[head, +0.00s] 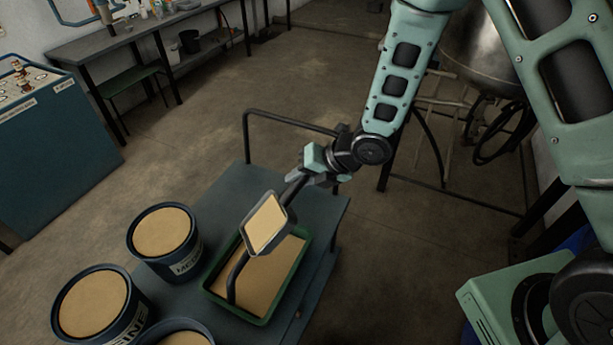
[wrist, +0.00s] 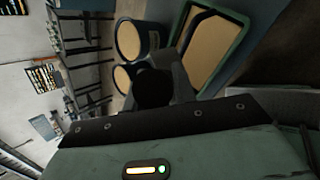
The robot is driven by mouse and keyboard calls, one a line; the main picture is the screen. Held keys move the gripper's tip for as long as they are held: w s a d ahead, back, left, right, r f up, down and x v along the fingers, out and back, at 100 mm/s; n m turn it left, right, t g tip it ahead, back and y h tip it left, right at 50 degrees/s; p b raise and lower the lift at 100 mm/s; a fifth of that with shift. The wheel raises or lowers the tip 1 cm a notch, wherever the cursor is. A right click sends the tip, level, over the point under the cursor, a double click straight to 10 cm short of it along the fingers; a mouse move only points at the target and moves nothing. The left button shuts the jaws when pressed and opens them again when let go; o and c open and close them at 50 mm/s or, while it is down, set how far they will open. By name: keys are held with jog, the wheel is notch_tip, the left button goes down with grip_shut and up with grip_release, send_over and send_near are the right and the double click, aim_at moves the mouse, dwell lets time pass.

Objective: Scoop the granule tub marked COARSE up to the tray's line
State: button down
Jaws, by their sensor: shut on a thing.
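My gripper (head: 304,178) is shut on the handle of a dark scoop (head: 285,229). The scoop is tilted above the green tray (head: 237,309), and tan granules fill its mouth. The tray holds tan granules and also shows in the wrist view (wrist: 238,40); its line cannot be made out. One blue tub (head: 187,267) has a label starting "ME". Another tub (head: 135,318) has a label ending "INE". A third tub (head: 208,332) is cut off at the bottom edge, with its label out of view. No label reading COARSE shows. All the tubs hold tan granules.
The tray and tubs stand on a blue cart (head: 318,205) with a dark handrail (head: 290,122) at its far end. A dark bent bar (head: 233,277) crosses the tray's left side. A blue cabinet (head: 60,150) and a workbench (head: 130,40) stand left. The floor between is clear.

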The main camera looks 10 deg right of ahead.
jog(key=shift+s+a+r, duration=0.15)
jog(key=shift+a+r, duration=0.25)
jog(key=shift+r, duration=0.05)
jog(key=shift+a+h+b, duration=0.4)
jog(key=shift+a+h, duration=0.05)
jog(key=shift+h, duration=0.05)
jog(key=shift+s+a+r+n+t+h+b, duration=0.2)
jog(key=shift+a+h+b, duration=0.25)
jog(key=shift+a+b, duration=0.25)
jog(key=shift+s+a+r+n+t+h+b, duration=0.15)
jog(key=shift+a+r+n+h+b, duration=0.2)
jog(key=shift+a+b, duration=0.35)
jog(key=shift+s+a+r+n+t+h+b, duration=0.1)
jog(key=shift+s+a+h+b, duration=0.1)
jog(key=shift+a+h+b, duration=0.4)
jog(key=shift+s+a+r+b, duration=0.2)
jog(key=shift+a+r+b, duration=0.1)
jog(key=shift+a+b, duration=0.25)
jog(key=shift+d, duration=0.1)
jog(key=shift+f, duration=0.1)
